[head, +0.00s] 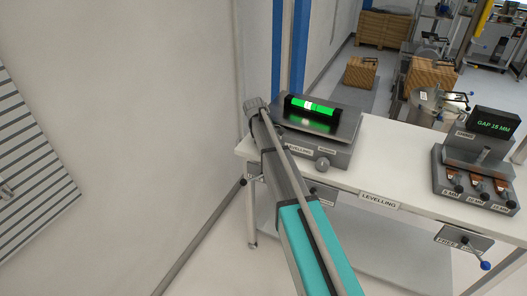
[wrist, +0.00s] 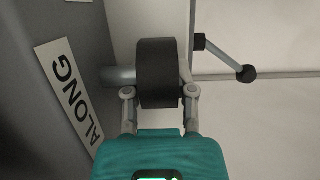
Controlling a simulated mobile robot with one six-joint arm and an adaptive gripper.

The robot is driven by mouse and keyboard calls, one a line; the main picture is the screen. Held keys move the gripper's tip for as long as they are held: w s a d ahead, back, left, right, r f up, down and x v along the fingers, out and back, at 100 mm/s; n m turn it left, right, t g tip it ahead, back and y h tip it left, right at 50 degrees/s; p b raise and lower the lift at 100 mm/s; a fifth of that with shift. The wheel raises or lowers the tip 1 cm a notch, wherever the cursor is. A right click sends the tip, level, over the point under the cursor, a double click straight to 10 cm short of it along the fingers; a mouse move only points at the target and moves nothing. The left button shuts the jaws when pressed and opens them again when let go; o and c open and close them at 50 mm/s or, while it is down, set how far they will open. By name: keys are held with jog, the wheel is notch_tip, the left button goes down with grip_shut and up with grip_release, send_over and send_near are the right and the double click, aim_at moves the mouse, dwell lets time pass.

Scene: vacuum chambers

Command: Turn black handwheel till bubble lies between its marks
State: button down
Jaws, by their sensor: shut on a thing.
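The black handwheel (wrist: 158,72) sits on a short grey shaft in the wrist view. My gripper (wrist: 160,92) is shut on it, one finger on each side of its rim. In the head view my gripper (head: 256,106) is at the left side of the grey levelling unit (head: 338,128), and the handwheel cannot be made out there. The bright green level vial (head: 325,108) lies on top of the unit. A pale bubble (head: 308,105) shows left of the vial's middle. The marks are too small to tell whether the bubble lies between them.
A label reading ALONG (wrist: 68,92) is beside the handwheel. A lever with a black knob (wrist: 246,73) sticks out to the right. A grey knob (head: 322,163) is on the unit's front. A gap-display fixture (head: 463,152) stands farther right on the white bench (head: 385,160).

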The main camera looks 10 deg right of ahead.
jog(key=g+h+b, duration=0.1)
jog(key=h+b, duration=0.1)
jog(key=shift+w+d+f+g+h, duration=0.1)
jog(key=shift+w+f+g+h, duration=0.1)
jog(key=shift+g+h, duration=0.15)
jog(key=shift+s+r+g+h+b, duration=0.1)
jog(key=shift+g+h+b, duration=0.25)
jog(key=shift+r, duration=0.1)
jog(key=shift+d, duration=0.1)
jog(key=shift+c, duration=2.2)
grip_release()
jog(key=shift+s, duration=0.1)
